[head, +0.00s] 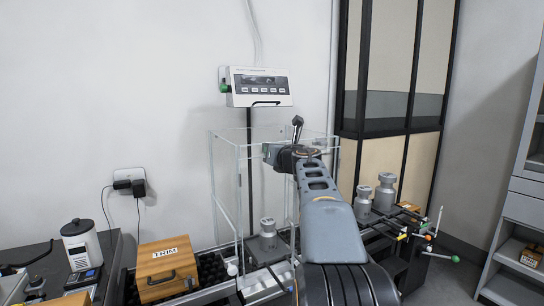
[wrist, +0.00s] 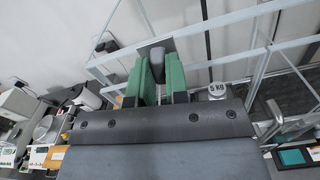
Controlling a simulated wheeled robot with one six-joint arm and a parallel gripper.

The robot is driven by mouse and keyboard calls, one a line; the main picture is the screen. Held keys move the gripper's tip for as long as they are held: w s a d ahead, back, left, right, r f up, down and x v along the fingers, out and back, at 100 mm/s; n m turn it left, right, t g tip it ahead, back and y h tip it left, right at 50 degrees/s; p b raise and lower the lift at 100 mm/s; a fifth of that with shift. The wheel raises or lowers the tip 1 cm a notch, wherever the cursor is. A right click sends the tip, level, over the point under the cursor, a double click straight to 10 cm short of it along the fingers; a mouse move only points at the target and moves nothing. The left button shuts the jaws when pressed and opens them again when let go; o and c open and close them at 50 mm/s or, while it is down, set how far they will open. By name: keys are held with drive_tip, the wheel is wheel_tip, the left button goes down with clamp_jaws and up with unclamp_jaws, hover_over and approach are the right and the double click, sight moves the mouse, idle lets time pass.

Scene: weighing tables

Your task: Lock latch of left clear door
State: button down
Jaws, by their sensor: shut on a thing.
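The clear-walled enclosure (head: 211,165) stands by the wall in the head view, with a left clear door panel (head: 226,195). My arm reaches over its right part, and my gripper is at its top edge, mostly hidden by my own arm there. In the wrist view my gripper (wrist: 159,68) has green fingers shut on a dark grey rounded latch handle (wrist: 157,54), with one finger on each side. The handle stands against a grey plate (wrist: 168,46) by the frame bars. Whether the latch is locked cannot be told.
A weight (head: 267,228) stands inside the enclosure; larger weights (head: 384,192) stand to the right. A display (head: 259,87) is above. A wooden TRIM box (head: 166,270) is at lower left. The enclosure's thin bars (wrist: 225,30) run close to my fingers.

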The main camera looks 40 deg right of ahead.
drive_tip(key=shift+n+b, duration=0.35)
drive_tip(key=shift+n, duration=0.65)
drive_tip(key=c, duration=1.1)
unclamp_jaws()
drive_tip(key=s, duration=0.4)
drive_tip(key=s+a+b, duration=0.1)
drive_tip(key=s, duration=0.4)
drive_tip(key=s+b, duration=0.1)
drive_tip(key=s, duration=0.3)
drive_tip(key=shift+s+a, duration=0.35)
drive_tip(key=shift+a, duration=0.05)
